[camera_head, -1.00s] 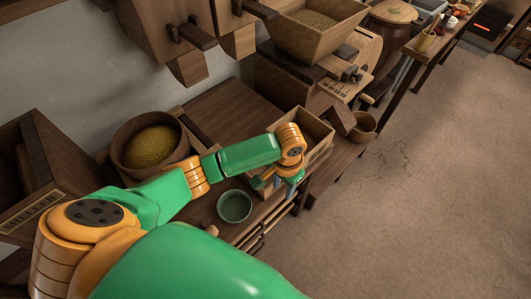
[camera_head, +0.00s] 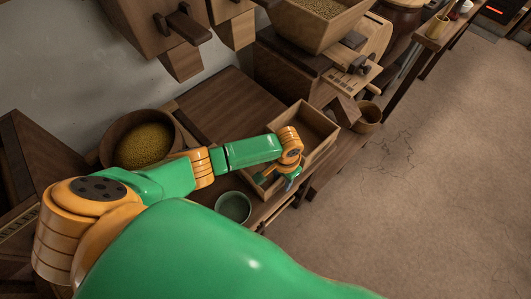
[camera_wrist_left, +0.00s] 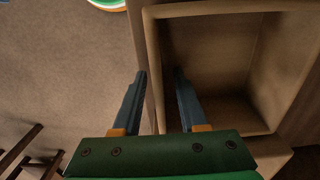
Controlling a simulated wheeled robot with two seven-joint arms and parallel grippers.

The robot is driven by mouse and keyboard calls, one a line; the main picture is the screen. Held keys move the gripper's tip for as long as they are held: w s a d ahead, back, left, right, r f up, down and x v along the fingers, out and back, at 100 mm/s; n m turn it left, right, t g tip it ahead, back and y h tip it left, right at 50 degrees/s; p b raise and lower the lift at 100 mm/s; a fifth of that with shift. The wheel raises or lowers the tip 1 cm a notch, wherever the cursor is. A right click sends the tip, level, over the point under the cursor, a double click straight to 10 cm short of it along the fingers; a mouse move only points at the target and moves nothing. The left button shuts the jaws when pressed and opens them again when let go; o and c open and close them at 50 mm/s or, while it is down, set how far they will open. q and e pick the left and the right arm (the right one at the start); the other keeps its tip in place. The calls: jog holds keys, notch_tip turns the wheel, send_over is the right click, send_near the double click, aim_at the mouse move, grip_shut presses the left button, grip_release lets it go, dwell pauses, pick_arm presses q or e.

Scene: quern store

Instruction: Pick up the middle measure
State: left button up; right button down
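An open-topped wooden box (camera_head: 322,118) stands at the bench's front edge in the head view. In the left wrist view the box (camera_wrist_left: 220,130) looks empty. My left gripper (camera_head: 277,180) is over its near end, partly hidden by my own wrist. In the left wrist view the gripper (camera_wrist_left: 160,75) is open, with one finger on each side of a box wall and nothing visibly clamped. A small green-grey cup (camera_head: 234,207) stands on the bench left of the gripper. I cannot tell which vessel is the middle measure. My right gripper is not in view.
A round wooden tub (camera_head: 143,146) of yellow grain stands at the left. A wooden hopper (camera_head: 318,22) and a small wooden bucket (camera_head: 368,117) are beyond the box. My green arm covers the lower middle. The floor (camera_head: 430,200) at right is clear.

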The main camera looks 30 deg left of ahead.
pick_arm(q)
grip_shut()
jog(key=shift+r, duration=0.1)
dwell(1.1)
